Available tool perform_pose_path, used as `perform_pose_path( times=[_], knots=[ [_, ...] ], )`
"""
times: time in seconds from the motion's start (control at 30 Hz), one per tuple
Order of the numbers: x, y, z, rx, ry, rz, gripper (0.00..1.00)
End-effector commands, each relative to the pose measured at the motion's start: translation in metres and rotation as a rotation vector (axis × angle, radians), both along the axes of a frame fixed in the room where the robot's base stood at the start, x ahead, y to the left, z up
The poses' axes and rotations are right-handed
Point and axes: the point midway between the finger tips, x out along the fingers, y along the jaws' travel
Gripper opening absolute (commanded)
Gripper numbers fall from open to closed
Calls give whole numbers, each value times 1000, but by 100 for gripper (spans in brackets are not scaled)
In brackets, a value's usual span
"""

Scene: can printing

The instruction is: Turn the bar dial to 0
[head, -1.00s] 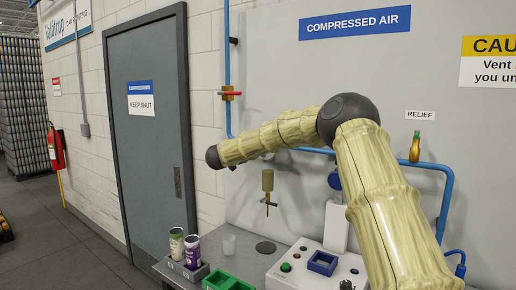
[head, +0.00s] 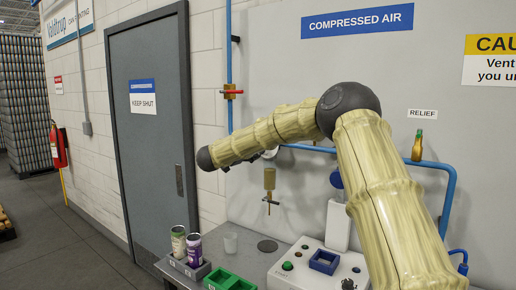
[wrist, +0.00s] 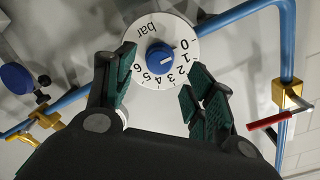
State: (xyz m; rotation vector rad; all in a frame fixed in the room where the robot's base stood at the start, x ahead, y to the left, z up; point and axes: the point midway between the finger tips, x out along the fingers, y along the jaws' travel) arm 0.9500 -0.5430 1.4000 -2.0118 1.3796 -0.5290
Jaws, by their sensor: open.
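The bar dial is a white disc (wrist: 182,28) with black numerals 0 to 6 and the word "bar", with a blue knob (wrist: 160,58) at its middle. My gripper (wrist: 161,72) is open, with one dark green padded finger on each side of the dial's lower part in the wrist view. The knob lies between and beyond the fingertips; I see no clear contact. In the head view my arm hides most of the dial and my gripper.
Blue pipes (wrist: 245,12) run beside the dial. A brass valve with a red handle (wrist: 270,122) is on the right in the wrist view.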

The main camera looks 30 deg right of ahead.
Motion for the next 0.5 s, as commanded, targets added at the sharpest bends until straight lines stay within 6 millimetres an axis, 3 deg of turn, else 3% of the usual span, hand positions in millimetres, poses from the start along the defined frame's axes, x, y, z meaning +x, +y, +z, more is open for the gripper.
perform_pose_path(
  times=[0.2,0.5],
  knots=[
    [-14,38,1,-1,2,3,54],
    [-26,66,1,0,2,1,54]
  ],
)
